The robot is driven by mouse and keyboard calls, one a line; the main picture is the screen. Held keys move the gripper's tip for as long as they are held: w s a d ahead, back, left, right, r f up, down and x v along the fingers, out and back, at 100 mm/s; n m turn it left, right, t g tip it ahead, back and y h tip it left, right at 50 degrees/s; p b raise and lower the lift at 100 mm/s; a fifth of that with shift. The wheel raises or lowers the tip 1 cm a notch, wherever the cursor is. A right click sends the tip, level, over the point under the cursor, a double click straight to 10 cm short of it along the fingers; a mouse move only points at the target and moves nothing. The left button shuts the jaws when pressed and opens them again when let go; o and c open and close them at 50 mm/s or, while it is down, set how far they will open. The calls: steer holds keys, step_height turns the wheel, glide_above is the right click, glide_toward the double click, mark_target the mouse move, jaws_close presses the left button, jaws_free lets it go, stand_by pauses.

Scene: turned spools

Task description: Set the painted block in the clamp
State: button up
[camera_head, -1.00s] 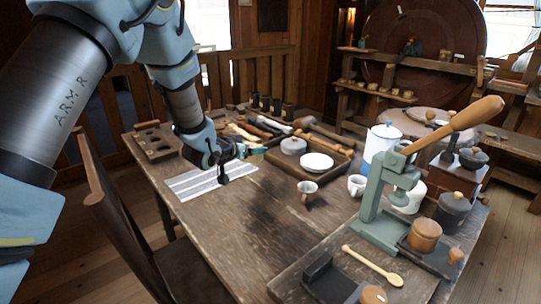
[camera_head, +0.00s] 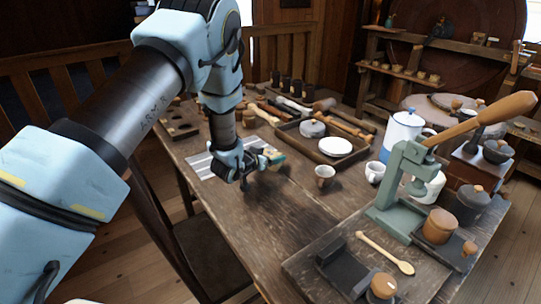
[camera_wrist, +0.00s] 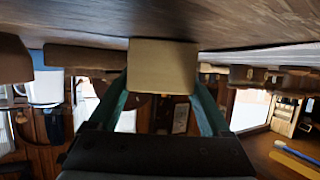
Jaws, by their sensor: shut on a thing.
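My gripper (camera_head: 262,164) is shut on the painted block (camera_head: 274,154) and holds it above the table, right of the striped white mat. In the wrist view the block (camera_wrist: 162,66) shows a plain beige face between the two green fingers. A dark, low fixture with a raised wall (camera_head: 342,270), which may be the clamp, sits on the board at the front right, well apart from the block. A green lever press (camera_head: 396,190) with a wooden handle stands behind it. I cannot tell for certain which of these is the clamp.
A white cup (camera_head: 324,175) stands close to the right of my gripper, and another cup (camera_head: 375,172) beyond it. A wooden tray (camera_head: 350,160) holds a white dish. The table's front middle is clear.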

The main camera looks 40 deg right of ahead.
steer(key=shift+f, duration=0.2)
steer(key=o, duration=1.2)
steer(key=shift+o, duration=0.2)
steer(key=shift+r, duration=0.1)
